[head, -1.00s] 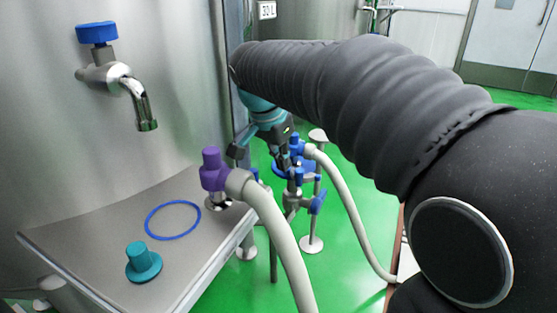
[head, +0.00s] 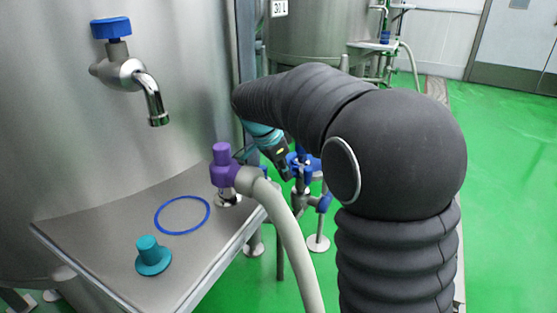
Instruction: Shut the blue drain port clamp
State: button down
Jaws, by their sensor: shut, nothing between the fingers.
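Blue-handled metal pipe fittings (head: 303,162) stand low over the green floor, behind the work shelf. A second blue part (head: 323,203) sits lower on the same pipework. I cannot tell which blue part is the drain port clamp, or whether it is open. My gripper (head: 284,168), teal and black, points down just left of the upper blue fittings. It is shut and holds nothing. The purple fitting and my arm hide parts of this area, and I cannot tell whether the gripper touches the pipework.
A purple fitting (head: 223,168) with a pale hose (head: 289,235) stands at the shelf's right edge, close in front of my gripper. The steel shelf (head: 105,228) carries a blue ring (head: 182,214) and a teal plug (head: 152,258). A blue-capped tap (head: 128,72) is above. Green floor is open at right.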

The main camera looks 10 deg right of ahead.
jog(key=d, duration=0.1)
jog(key=w+d, duration=0.1)
jog(key=d, duration=0.2)
jog(key=shift+w+f, duration=0.35)
